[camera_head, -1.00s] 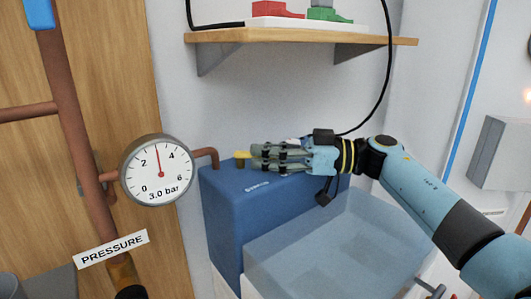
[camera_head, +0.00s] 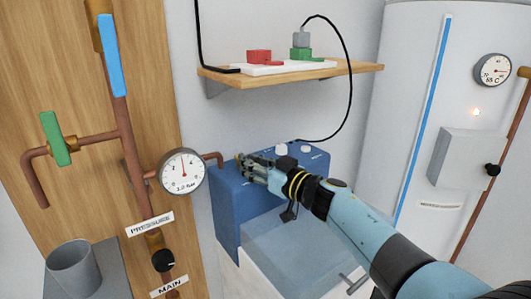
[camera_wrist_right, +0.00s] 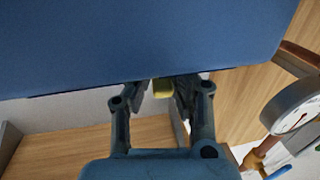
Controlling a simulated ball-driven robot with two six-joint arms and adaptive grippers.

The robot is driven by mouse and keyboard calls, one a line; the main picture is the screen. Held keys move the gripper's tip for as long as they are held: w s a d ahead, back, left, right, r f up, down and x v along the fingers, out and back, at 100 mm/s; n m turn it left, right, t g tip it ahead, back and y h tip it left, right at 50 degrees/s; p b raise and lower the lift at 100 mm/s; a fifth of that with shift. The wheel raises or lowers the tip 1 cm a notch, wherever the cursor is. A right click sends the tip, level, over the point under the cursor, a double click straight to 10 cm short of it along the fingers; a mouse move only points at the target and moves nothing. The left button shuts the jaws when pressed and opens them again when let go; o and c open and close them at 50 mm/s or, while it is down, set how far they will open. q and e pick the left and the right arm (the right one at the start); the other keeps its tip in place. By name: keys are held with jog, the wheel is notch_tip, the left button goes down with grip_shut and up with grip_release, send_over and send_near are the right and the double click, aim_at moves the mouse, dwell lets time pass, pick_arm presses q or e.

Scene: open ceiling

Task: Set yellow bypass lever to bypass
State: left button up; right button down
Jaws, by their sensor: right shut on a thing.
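The yellow bypass lever (camera_head: 239,157) is on top of the blue box, at its back left by the copper pipe end. Most of it is hidden by my right gripper (camera_head: 246,162), which comes in from the right and is shut on it. In the right wrist view the yellow lever (camera_wrist_right: 162,88) shows between the two fingers of my right gripper (camera_wrist_right: 160,92), close to the edge of the blue box (camera_wrist_right: 150,45). The blue box (camera_head: 228,210) stands below the shelf. I cannot read which setting the lever has. My left gripper is not in view.
The pressure gauge (camera_head: 182,172) and copper pipes are close to the left of the box. A wooden shelf (camera_head: 290,76) with red and green plugs hangs above, with a black cable (camera_head: 349,85) running down.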

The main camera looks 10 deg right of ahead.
jog(key=shift+a+r+m+t+h+p, duration=0.2)
jog(key=shift+m+t+h+p, duration=0.1)
jog(key=shift+m+t+h, duration=0.4)
jog(key=shift+s+h, duration=0.1)
jog(key=shift+h, duration=0.3)
jog(key=shift+a+f+m+h, duration=0.1)
jog(key=shift+m+h, duration=0.3)
jog(key=c, duration=1.2)
grip_release()
jog(key=shift+c, duration=0.2)
jog(key=shift+s+f, duration=0.1)
jog(key=shift+s, duration=0.05)
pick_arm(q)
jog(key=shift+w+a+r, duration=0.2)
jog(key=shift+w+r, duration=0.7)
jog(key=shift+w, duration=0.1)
pick_arm(e)
jog(key=v, duration=1.1)
jog(key=shift+s, duration=0.35)
